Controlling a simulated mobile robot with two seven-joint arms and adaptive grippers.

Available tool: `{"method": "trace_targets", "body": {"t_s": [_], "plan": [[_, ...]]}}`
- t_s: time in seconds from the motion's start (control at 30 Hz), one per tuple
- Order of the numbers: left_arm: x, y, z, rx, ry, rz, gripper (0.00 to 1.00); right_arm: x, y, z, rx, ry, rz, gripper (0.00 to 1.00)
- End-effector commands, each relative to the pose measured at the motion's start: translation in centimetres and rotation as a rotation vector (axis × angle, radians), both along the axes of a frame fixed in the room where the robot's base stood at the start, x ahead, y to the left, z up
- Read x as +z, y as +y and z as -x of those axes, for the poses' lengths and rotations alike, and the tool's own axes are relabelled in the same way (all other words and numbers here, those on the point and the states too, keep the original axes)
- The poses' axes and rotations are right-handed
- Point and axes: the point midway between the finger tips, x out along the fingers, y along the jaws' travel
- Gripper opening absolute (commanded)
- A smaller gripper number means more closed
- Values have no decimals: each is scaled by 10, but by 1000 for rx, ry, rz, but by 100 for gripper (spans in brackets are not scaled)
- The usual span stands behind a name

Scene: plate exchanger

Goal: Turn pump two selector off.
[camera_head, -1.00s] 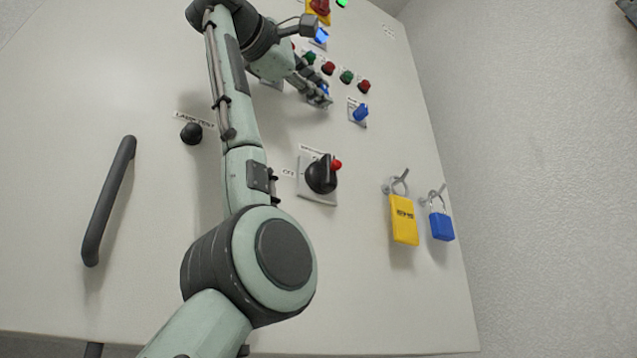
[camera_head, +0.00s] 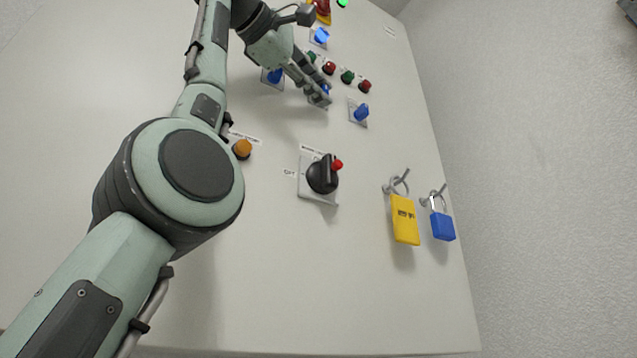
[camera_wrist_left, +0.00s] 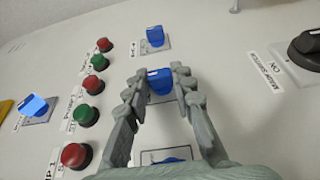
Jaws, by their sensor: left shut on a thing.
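A blue selector knob on a pale plate sits between the fingertips of my left gripper (camera_head: 319,98). It is the middle one of a row of three and shows as the middle blue selector (camera_wrist_left: 160,84) in the left wrist view. My left gripper (camera_wrist_left: 160,75) is shut on it, with a finger on each side. The fingers hide part of the knob and its plate in the head view. The neighbouring blue selectors are the upper-left one (camera_head: 273,76) and the lower-right one (camera_head: 361,112). Their labels are too small to read. My right gripper is not in view.
Red and green buttons (camera_head: 347,77) run beside the selectors. Another blue selector (camera_head: 320,37) is above. A black rotary switch (camera_head: 322,175), an orange button (camera_head: 242,149), and hanging yellow (camera_head: 404,220) and blue (camera_head: 441,226) padlocks are lower. The lower panel is clear.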

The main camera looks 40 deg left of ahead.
Motion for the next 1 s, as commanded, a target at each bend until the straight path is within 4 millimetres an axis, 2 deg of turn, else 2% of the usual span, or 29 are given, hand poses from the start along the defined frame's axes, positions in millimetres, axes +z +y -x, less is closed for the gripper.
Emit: {"method": "trace_targets", "body": {"t_s": [0.13, 0.17, 0.3, 0.67, 0.77, 1.0], "plan": [[-2, 0, -1, 0, 7, 0, 0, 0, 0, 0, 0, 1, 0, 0], [-2, 0, -1, 0, 6, 0, 27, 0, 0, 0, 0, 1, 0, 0], [-1, 0, -1, 0, 4, 1, 45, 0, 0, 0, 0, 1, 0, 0], [0, 0, 4, 0, -1, 1, 45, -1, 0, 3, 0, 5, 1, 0], [1, 0, 17, 1, -2, 1, 45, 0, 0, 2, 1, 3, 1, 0], [0, 0, 68, 0, -2, 0, 45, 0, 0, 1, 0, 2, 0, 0]]}}
